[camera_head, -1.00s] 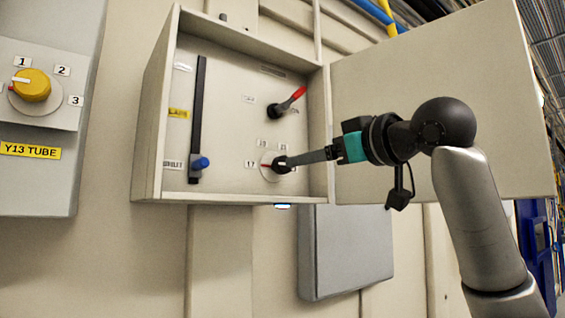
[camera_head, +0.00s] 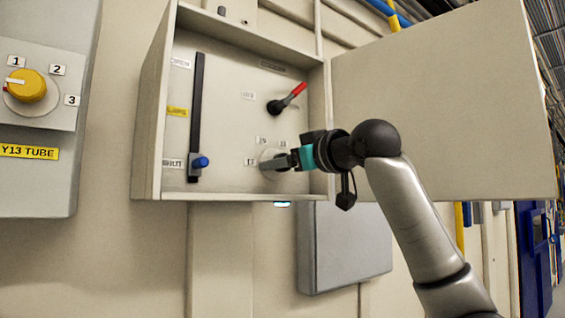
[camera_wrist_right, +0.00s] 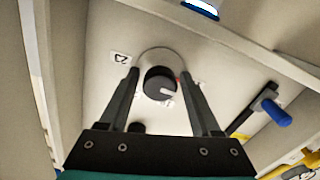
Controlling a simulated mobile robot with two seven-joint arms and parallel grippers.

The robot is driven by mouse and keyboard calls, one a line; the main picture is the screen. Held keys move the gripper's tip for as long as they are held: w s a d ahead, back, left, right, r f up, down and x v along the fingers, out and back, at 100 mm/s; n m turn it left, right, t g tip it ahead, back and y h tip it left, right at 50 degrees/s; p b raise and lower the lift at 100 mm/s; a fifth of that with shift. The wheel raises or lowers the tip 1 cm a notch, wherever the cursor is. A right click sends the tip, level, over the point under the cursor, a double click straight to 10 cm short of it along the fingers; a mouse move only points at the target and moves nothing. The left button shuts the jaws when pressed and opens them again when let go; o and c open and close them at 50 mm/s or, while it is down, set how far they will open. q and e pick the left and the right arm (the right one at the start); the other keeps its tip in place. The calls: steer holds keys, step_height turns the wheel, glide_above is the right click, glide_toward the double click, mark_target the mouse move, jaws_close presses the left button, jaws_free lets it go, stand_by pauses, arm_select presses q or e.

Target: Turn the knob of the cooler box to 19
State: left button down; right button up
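The cooler box is an open, shallow pale box on the wall, and its rim (camera_head: 148,140) shows in the head view. Its small dark round knob (camera_wrist_right: 158,82) sits on a pale dial in the right wrist view, with a white pointer line facing right in that picture. In the head view the dial (camera_head: 266,155) is mostly hidden by my right gripper (camera_head: 272,164). Small number labels surround it; the left one seems to read 17 (camera_head: 250,162). In the wrist view my right gripper (camera_wrist_right: 160,76) is open, its fingers on either side of the knob, contact unclear. My left gripper is not in view.
Inside the box are a red-handled lever (camera_head: 288,98) and a vertical black slider (camera_head: 196,110) with a blue knob (camera_head: 201,162). The box's open door (camera_head: 430,110) stands to the right. A yellow knob (camera_head: 27,86) is on a separate panel at the left.

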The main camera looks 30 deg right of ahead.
jaws_close()
stand_by(0.3)
steer(key=shift+m, duration=0.4)
steer(key=m+p, duration=0.1)
steer(key=m, duration=0.3)
steer(key=shift+m, duration=0.3)
steer(key=m+p, duration=0.1)
steer(key=m, duration=0.5)
steer(key=shift+m, duration=0.4)
steer(key=shift+o, duration=1.2)
jaws_free()
